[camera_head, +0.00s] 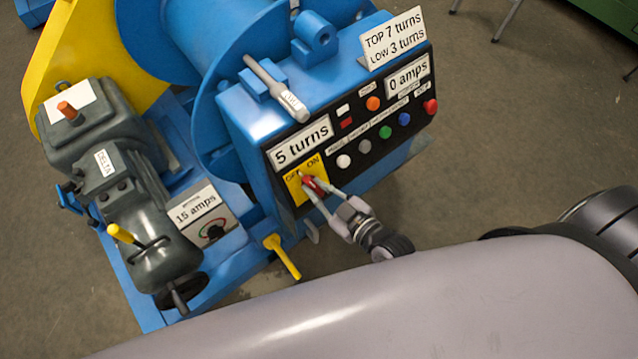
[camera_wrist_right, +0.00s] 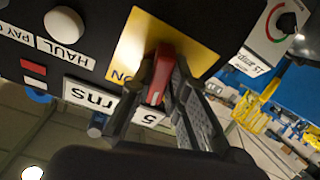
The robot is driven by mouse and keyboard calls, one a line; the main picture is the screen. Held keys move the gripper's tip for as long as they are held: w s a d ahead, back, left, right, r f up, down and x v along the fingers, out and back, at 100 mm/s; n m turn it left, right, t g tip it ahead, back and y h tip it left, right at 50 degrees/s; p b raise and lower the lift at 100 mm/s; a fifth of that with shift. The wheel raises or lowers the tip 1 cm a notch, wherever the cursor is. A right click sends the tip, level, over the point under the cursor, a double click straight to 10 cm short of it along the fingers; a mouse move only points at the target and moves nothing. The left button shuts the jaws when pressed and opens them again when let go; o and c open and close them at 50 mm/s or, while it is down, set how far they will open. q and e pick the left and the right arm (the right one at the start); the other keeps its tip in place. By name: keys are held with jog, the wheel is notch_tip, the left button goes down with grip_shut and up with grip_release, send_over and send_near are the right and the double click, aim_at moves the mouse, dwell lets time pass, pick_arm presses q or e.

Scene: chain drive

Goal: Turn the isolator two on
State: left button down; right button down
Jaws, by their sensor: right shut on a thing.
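The isolator is a red handle (camera_head: 315,185) on a yellow plate (camera_head: 293,188) marked OFF and ON, low on the black control panel. The handle points up and to the left in the head view, between the two words. In the right wrist view the red handle (camera_wrist_right: 160,72) stands out from the yellow plate (camera_wrist_right: 193,43). My right gripper (camera_head: 316,188) is at the handle, with its fingers on either side; in the wrist view the right gripper (camera_wrist_right: 157,95) is shut on it. Which isolator is number two is not labelled. My left gripper is not in view.
The black panel has several coloured buttons, among them a green one (camera_head: 385,132). Signs read "5 turns" (camera_head: 301,142) and "0 amps" (camera_head: 408,77). A dial box marked "15 amps" (camera_head: 217,211) and a yellow lever (camera_head: 283,257) are close by.

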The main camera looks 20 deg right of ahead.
jog(key=m+h+p, duration=0.1)
jog(key=m+p, duration=0.1)
jog(key=m, duration=0.1)
jog(key=m+h+p, duration=0.1)
jog(key=m+p, duration=0.1)
jog(key=m, duration=0.2)
jog(key=shift+s+a+r+m+t, duration=0.1)
jog(key=shift+a+r+m+t, duration=0.1)
jog(key=shift+m+t, duration=0.15)
jog(key=m+h+p, duration=0.1)
jog(key=m+p, duration=0.2)
jog(key=m, duration=0.3)
jog(key=shift+a+f, duration=0.1)
jog(key=shift+m+h, duration=0.25)
jog(key=shift+h, duration=0.05)
jog(key=c, duration=1.6)
grip_release()
jog(key=shift+o, duration=0.2)
